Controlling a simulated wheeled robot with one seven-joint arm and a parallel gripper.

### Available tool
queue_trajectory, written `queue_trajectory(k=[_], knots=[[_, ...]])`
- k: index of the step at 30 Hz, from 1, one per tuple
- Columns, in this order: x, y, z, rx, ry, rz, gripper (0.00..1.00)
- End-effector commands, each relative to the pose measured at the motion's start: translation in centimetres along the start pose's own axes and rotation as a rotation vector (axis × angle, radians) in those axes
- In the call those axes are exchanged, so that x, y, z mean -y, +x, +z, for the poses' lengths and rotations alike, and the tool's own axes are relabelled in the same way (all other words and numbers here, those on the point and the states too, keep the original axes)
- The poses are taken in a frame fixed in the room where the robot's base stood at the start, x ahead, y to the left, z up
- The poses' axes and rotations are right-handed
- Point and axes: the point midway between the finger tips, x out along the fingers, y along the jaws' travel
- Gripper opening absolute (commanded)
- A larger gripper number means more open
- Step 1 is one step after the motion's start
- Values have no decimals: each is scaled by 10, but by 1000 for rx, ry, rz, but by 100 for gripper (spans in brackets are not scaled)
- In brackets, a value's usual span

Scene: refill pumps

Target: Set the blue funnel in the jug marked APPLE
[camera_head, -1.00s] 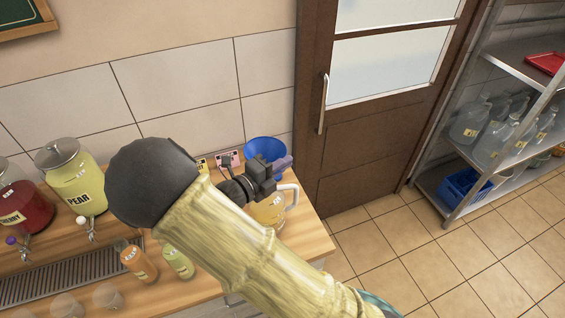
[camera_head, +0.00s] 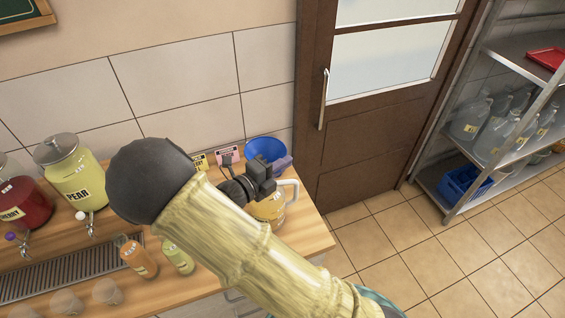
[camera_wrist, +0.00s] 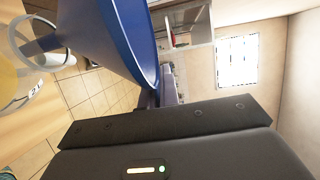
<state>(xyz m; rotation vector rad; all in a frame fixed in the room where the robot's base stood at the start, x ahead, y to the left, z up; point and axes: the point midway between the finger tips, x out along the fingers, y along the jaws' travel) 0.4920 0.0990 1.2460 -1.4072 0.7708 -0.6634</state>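The blue funnel (camera_head: 263,149) is at the back right of the counter, wide mouth up in the head view. It fills the upper left of the wrist view (camera_wrist: 118,38). My gripper (camera_head: 279,164) is shut on the funnel's rim; its fingertips show at the rim in the wrist view (camera_wrist: 152,97). A clear jug (camera_head: 268,209) with yellowish contents, a pale handle and a yellow label stands just below the funnel; I cannot read its label. In the wrist view the funnel's narrow end points toward the jug (camera_wrist: 18,88). My arm hides whether the spout is inside.
Two small signs, yellow (camera_head: 200,162) and pink (camera_head: 228,155), stand behind my arm. The PEAR dispenser (camera_head: 77,175) and a red dispenser (camera_head: 24,203) are at left. An orange bottle (camera_head: 137,257) and a green bottle (camera_head: 178,257) stand in front. The counter's right edge is close to the jug.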

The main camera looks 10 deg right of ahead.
Motion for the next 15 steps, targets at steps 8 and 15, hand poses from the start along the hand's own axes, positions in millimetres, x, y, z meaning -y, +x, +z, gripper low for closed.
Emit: queue_trajectory(k=[8,15], knots=[[-6,0,0,0,-1,0,0],[-7,1,0,0,0,0,28]])
